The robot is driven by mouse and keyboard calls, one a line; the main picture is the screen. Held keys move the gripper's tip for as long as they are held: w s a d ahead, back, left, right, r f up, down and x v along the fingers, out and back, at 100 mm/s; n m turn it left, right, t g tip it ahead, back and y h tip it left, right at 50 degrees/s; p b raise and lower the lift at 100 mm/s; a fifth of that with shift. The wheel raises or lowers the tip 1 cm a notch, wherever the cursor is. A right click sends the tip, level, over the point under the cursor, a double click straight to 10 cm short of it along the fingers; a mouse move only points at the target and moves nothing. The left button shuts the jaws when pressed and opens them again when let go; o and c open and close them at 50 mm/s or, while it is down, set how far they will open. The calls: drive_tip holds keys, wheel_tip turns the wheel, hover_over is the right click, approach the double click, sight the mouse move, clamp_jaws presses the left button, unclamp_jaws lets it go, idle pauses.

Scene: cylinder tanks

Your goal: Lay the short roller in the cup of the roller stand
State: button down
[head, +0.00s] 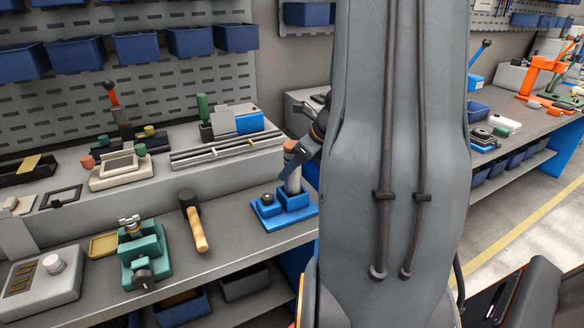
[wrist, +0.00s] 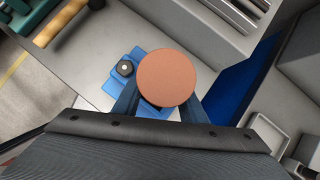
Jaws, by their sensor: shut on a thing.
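The short roller (wrist: 166,78) shows in the wrist view as a round copper-brown end face between my gripper's dark fingers. In the head view the roller (head: 293,181) stands roughly upright, pale along its side, with its lower end at the blue roller stand (head: 267,211). My gripper (head: 297,158) is shut on its upper part, partly hidden behind my arm. The stand also shows below the roller in the wrist view (wrist: 112,86), with a black knob to the left. The roller hides the cup from above, and I cannot tell whether its lower end rests inside.
The stand sits near the bench's front edge. A wooden-handled mallet (head: 194,221) and a green vise-like fixture (head: 146,255) lie to its left. A raised shelf with metal rods (head: 225,148) is behind it. My arm blocks the view to the right.

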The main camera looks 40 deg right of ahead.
drive_tip(key=shift+f+b, duration=0.6)
drive_tip(key=shift+f, duration=0.25)
drive_tip(key=c, duration=1)
unclamp_jaws()
drive_tip(key=shift+v, duration=3.95)
